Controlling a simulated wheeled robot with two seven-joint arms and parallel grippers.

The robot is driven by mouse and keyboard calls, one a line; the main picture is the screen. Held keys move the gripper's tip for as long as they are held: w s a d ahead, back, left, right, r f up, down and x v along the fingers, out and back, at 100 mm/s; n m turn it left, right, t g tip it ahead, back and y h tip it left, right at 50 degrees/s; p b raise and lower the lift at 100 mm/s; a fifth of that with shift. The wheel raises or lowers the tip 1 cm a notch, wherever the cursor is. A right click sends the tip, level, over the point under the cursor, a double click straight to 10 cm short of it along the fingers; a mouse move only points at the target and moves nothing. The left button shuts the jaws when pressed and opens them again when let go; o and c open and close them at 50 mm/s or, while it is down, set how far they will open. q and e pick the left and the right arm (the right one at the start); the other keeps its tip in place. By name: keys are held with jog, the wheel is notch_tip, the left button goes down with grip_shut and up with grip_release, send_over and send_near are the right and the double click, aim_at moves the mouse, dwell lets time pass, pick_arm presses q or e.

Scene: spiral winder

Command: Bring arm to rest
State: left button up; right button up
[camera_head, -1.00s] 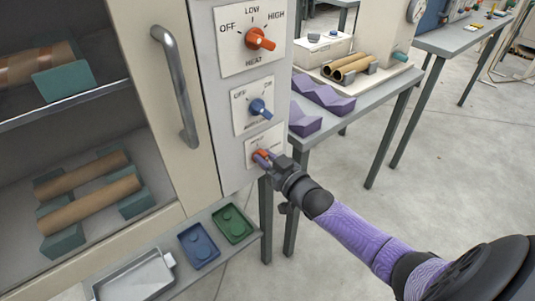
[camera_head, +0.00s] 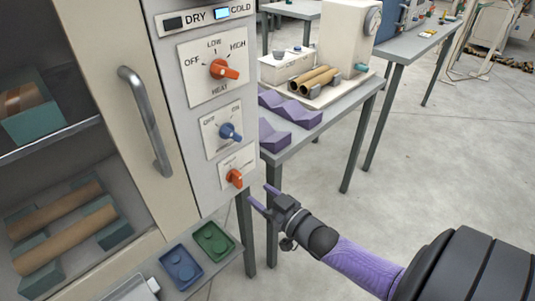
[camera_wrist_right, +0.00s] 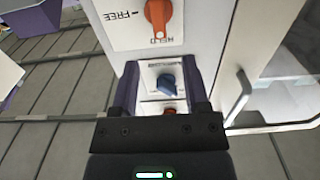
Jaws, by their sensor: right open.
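My right gripper (camera_head: 262,198) is open and empty, with its two purple fingers apart. It is in front of the cabinet's control panel, just below and right of the lowest orange knob (camera_head: 235,178), and does not touch it. In the right wrist view this orange knob (camera_wrist_right: 159,17) is at the top edge, on a plate marked FREE and HELD, with its handle towards HELD. The open fingers (camera_wrist_right: 163,66) frame a blue knob (camera_wrist_right: 166,84) seen farther off. My right forearm comes in from the lower right. My left arm is not in view.
The panel also carries an orange heat knob (camera_head: 223,69) and a lit COLD indicator (camera_head: 222,15). The cabinet handle (camera_head: 147,120) is to the left. A blue tray (camera_head: 181,268) and a green tray (camera_head: 213,241) sit below. A bench (camera_head: 300,133) stands behind; open floor is to the right.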

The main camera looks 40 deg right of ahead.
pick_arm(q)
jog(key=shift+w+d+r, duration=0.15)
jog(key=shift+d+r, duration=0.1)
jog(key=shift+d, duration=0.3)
pick_arm(e)
jog(key=shift+s+d, duration=0.1)
jog(key=shift+s, duration=0.8)
jog(key=shift+f, duration=0.15)
